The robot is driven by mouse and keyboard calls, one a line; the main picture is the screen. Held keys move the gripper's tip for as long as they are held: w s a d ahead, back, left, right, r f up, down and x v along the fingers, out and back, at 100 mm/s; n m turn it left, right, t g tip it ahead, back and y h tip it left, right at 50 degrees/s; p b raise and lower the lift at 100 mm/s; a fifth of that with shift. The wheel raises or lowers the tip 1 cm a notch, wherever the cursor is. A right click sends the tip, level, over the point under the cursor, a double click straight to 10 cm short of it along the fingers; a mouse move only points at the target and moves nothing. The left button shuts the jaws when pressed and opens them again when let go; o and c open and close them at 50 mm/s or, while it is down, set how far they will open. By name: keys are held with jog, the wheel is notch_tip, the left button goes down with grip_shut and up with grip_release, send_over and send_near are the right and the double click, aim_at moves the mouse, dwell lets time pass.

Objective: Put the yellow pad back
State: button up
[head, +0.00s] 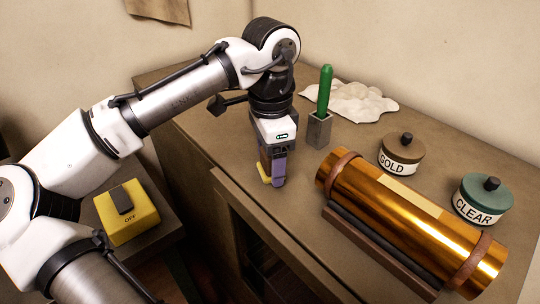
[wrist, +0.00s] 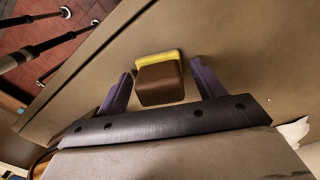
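The yellow pad (wrist: 158,56) is a thin yellow layer under a brown block-shaped grip (wrist: 158,82). In the head view its yellow edge (head: 264,179) shows low at the table's near left part, mostly hidden behind my gripper. My gripper (head: 272,178) points down over it. In the wrist view my gripper's purple fingers (wrist: 162,82) stand on either side of the brown grip, with a visible gap at each side, so it looks open around the pad. The pad appears to be on the tabletop or very close to it.
A grey holder (head: 319,130) with a green-handled tool (head: 324,90) stands right of my gripper. Behind it lies a white cloth (head: 355,103). A brass tube (head: 410,215) rests on a cradle, near GOLD (head: 401,152) and CLEAR (head: 482,200) jars. A yellow OFF box (head: 127,218) sits left, lower.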

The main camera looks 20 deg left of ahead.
jog(key=shift+r, duration=0.1)
notch_tip(320, 180, up, 12)
jog(key=shift+r, duration=0.1)
dwell(0.5)
